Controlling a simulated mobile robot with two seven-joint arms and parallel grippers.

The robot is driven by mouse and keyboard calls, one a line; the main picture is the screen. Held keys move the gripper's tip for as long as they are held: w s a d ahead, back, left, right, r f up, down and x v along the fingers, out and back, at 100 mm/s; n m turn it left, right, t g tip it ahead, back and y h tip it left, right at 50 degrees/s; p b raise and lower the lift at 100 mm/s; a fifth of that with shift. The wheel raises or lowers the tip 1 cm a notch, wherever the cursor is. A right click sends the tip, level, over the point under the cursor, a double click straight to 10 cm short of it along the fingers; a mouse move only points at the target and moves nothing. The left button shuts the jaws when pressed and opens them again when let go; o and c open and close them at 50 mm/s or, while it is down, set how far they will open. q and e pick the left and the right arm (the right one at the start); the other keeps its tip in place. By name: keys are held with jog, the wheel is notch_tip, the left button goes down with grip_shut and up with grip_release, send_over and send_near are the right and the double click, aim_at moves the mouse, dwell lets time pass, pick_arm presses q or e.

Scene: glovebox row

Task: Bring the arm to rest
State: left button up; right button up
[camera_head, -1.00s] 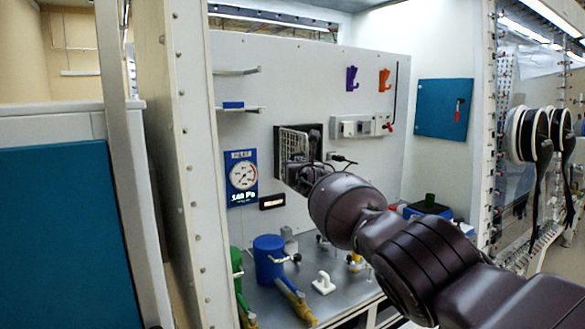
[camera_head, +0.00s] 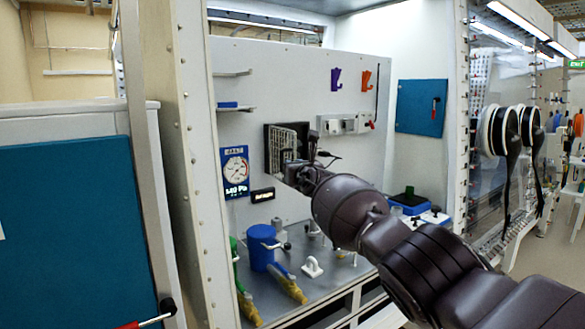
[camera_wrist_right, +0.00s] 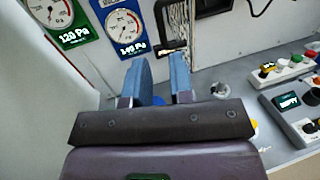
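My right arm comes in from the lower right in the head view. Its gripper (camera_head: 294,172) is small and partly hidden by my wrist there, in front of the square wall opening with a wire grid (camera_head: 285,140). In the right wrist view the two blue fingers of the right gripper (camera_wrist_right: 160,66) stand apart, with nothing visible between them. My left gripper is in neither view.
A blue gauge panel (camera_head: 235,171) hangs on the back wall. A thick white post (camera_head: 178,150) stands at left.

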jog(key=shift+w, duration=0.1)
jog(key=s+a+r+m+t+y, duration=0.1)
jog(key=s+r+m+t, duration=0.15)
jog(key=r+m, duration=0.35)
jog(key=s+a+r+m+t+y, duration=0.1)
jog(key=s+a+r+m+t, duration=0.15)
jog(key=r+m, duration=0.4)
jog(key=s+d+f+m+g+h, duration=0.1)
jog(key=s+d+f+m+h, duration=0.1)
jog(key=s+d+f+m, duration=0.6)
jog(key=s+d+f+m+g+h, duration=0.15)
jog(key=d+f+m, duration=0.45)
jog(key=f, duration=0.7)
jog(key=s+d+f+m+h, duration=0.2)
jog(key=s+d+f+m, duration=0.45)
jog(key=f, duration=0.35)
jog(key=s+d+f+m+g+h, duration=0.1)
jog(key=s+d+f, duration=0.4)
jog(key=s+f, duration=0.5)
jog(key=s+d+f+m+g+h, duration=0.2)
jog(key=s+f, duration=0.8)
jog(key=s, duration=0.5)
jog(key=s+d+f+m+g+h, duration=0.1)
jog(key=s+d+f+m+g, duration=0.2)
jog(key=s+d+f, duration=0.6)
jog(key=s+f+g, duration=0.1)
jog(key=s, duration=0.3)
jog(key=shift+m, duration=0.4)
